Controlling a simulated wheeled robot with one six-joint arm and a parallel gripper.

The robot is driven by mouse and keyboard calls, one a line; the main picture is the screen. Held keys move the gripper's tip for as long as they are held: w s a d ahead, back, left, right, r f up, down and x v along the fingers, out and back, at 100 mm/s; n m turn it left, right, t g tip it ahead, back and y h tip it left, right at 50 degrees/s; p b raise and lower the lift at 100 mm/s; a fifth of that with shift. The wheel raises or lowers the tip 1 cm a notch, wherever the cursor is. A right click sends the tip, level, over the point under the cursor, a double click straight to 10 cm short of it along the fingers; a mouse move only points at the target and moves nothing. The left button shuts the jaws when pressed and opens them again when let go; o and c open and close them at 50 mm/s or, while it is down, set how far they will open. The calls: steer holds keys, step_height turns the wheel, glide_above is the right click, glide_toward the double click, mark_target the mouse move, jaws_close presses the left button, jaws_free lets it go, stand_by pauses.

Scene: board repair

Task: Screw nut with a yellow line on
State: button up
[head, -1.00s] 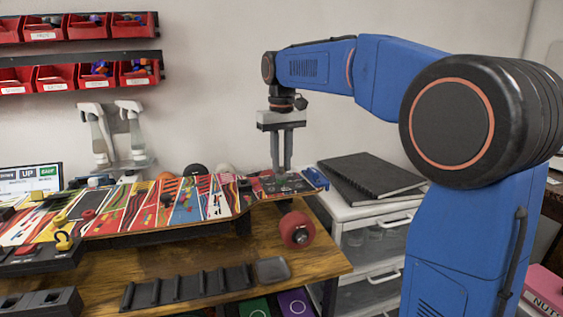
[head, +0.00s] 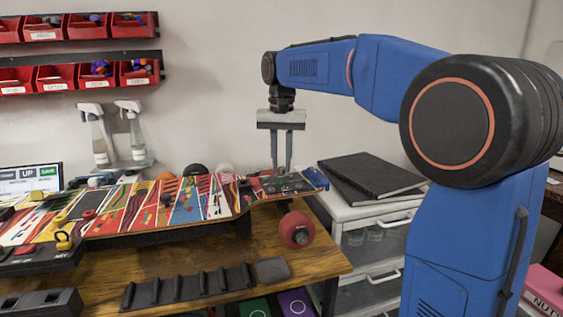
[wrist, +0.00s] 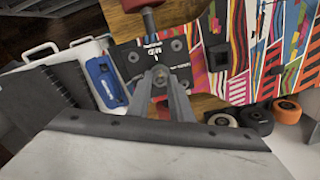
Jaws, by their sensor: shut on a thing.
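My gripper (head: 281,168) points down at the right end of the colourful skateboard deck (head: 190,200). Its fingertips are low over a dark plate (head: 292,184) there. In the wrist view my gripper (wrist: 160,80) is shut on a small grey metal piece, which looks like the nut (wrist: 160,74). It is at the dark plate (wrist: 128,62), which has bolt heads and white lettering. The fingers partly hide the nut, and I cannot make out a yellow line on it. Whether it sits on a thread is also unclear.
A blue tool (wrist: 106,82) lies beside the plate on a white drawer unit (head: 372,209), with black notebooks (head: 370,178). An orange wheel (wrist: 287,110) and a black wheel (wrist: 257,121) stand behind the deck. A black rack (head: 188,287) lies in front.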

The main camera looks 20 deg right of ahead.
steer(key=m, duration=0.4)
steer(key=shift+m, duration=0.4)
steer(key=m, duration=0.5)
steer(key=o, duration=1)
steer(key=shift+c, duration=1.3)
